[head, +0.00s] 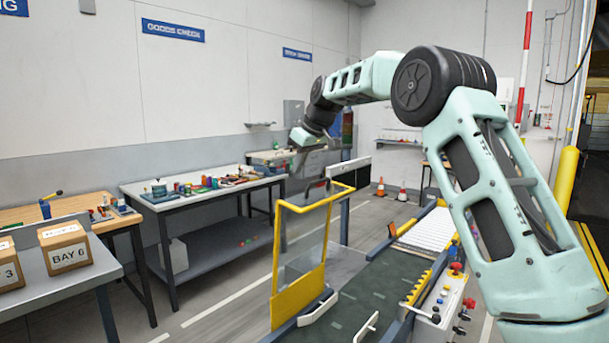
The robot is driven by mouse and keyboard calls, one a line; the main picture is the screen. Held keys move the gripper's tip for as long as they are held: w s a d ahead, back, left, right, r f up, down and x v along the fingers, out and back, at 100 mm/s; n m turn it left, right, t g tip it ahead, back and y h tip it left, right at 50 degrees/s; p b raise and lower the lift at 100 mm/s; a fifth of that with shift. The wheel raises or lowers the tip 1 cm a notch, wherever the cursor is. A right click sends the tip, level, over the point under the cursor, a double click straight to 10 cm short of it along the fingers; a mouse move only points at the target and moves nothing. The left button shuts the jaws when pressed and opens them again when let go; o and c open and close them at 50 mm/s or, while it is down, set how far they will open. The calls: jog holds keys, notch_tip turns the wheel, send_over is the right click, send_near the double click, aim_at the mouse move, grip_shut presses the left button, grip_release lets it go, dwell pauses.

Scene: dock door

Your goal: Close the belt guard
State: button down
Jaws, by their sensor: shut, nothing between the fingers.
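The belt guard (276,251) is a yellow frame with a clear panel. It stands raised, nearly upright, along the left side of the dark conveyor belt (352,306), so the belt beneath is uncovered. My arm reaches over from the right, and my gripper (300,150) is beyond and above the guard's top bar. It is small and dark here, shut and empty. I see no contact with the guard, though the exact gap in depth cannot be told.
A control box (441,297) with red and yellow knobs stands right of the belt. White rollers (428,231) continue behind. A workbench (165,206) with small parts and boxes (64,247) on another table stand left.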

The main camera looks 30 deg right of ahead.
aim_at(306, 193)
jog(key=f, duration=0.1)
jog(key=s+f+p, duration=0.1)
jog(key=f, duration=0.1)
jog(key=shift+d, duration=0.2)
jog(key=shift+s+d+f, duration=0.15)
jog(key=shift+s+d, duration=0.1)
jog(key=shift+s, duration=0.35)
jog(key=shift+f, duration=0.15)
